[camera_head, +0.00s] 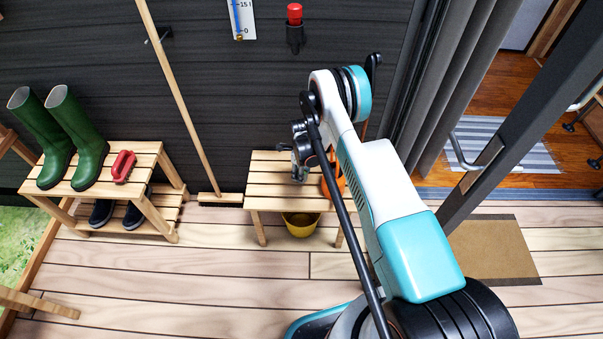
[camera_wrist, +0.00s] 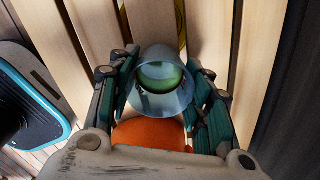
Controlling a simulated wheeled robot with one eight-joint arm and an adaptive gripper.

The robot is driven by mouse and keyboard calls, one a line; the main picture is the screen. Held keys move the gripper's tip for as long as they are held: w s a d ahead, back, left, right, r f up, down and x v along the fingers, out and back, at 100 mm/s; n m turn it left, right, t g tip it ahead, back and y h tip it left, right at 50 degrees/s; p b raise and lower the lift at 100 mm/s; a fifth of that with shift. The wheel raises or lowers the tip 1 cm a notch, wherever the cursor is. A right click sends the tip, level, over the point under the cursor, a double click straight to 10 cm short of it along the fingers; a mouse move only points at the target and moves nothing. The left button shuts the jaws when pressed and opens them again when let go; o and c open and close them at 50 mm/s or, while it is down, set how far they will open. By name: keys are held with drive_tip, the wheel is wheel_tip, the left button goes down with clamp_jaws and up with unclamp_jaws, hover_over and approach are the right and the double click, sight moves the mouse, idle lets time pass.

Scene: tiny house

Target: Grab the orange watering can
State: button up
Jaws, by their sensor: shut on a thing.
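The orange watering can (camera_head: 333,180) is at the right end of a slatted wooden bench (camera_head: 268,176), mostly hidden behind my arm in the head view. My gripper (camera_head: 300,160) is at the can's left side, above the bench. In the wrist view, the orange body (camera_wrist: 150,133) shows at the bottom centre between the teal fingers of my gripper (camera_wrist: 163,88). A blue-grey round piece with a green inside (camera_wrist: 165,80) also lies between the fingers; whether it is part of the can is unclear.
A yellow bucket (camera_head: 300,224) is under the bench. A broom (camera_head: 184,100) leans on the dark wall to the left. A shoe rack (camera_head: 146,159) holds green boots (camera_head: 80,135) and a red-handled item (camera_head: 123,166). A brown mat (camera_head: 492,250) and glass door are right.

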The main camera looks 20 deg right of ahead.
drive_tip(key=o, duration=1.1)
drive_tip(key=shift+r, duration=0.2)
